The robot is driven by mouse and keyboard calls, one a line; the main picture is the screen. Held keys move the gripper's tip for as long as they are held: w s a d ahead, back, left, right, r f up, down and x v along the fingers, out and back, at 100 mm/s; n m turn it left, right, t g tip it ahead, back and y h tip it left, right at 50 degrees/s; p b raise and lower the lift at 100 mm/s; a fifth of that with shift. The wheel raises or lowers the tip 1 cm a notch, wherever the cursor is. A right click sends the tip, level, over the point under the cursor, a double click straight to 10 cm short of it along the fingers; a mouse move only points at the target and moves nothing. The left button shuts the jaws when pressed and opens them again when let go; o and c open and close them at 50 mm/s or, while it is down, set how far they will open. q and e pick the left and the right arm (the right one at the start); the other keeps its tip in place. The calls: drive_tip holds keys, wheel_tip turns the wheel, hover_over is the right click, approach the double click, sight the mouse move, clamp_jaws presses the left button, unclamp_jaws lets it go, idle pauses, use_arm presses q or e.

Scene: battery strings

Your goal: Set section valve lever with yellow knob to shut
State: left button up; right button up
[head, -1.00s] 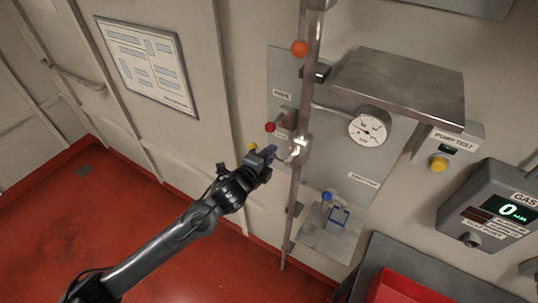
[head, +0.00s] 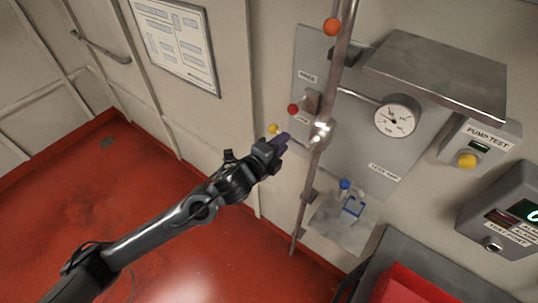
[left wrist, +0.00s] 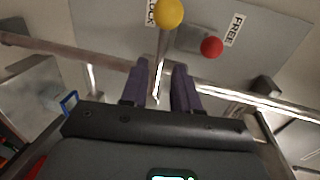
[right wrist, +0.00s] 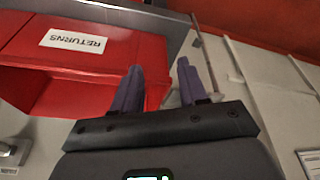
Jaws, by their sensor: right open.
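The yellow knob (head: 272,128) sits at the left of the grey valve panel (head: 385,167), just above my left fingertips. In the left wrist view the yellow knob (left wrist: 168,12) is above and beyond the fingertips. Its thin metal lever (left wrist: 161,62) runs down from the knob, lined up with the gap between the fingers. My left gripper (head: 283,140) is open, with its purple fingers (left wrist: 162,75) apart; I cannot tell whether they touch the lever. My right gripper (right wrist: 159,70) is open and empty, and it is outside the head view.
A red knob (head: 293,109) is close to the yellow one. A vertical pipe (head: 311,165) with an orange ball (head: 332,27) stands to the right. A gauge (head: 396,116) and a blue-knobbed valve (head: 345,184) are further right. A red returns bin (right wrist: 85,55) is near my right gripper.

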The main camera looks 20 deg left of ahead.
use_arm(q)
drive_tip(key=b+v, duration=0.1)
drive_tip(key=v, duration=0.5)
drive_tip(key=shift+s, duration=0.15)
drive_tip(key=s+d+f+n+g+p, duration=0.35)
drive_tip(key=s+f+n+p, duration=0.45)
drive_tip(key=s, duration=0.5)
drive_tip(key=s+a+f+n+g+y+p, duration=0.1)
drive_tip(key=s+a+f+n+g, duration=0.1)
drive_tip(key=s+a+n+g, duration=0.2)
drive_tip(key=s+a+f+n+g+y, duration=0.2)
drive_tip(key=s+a+n+g, duration=0.2)
drive_tip(key=s+n, duration=0.3)
drive_tip(key=s, duration=0.4)
drive_tip(key=shift+s+f+y+p, duration=0.2)
drive_tip(key=shift+s+y+p, duration=0.1)
drive_tip(key=shift+s+p, duration=0.05)
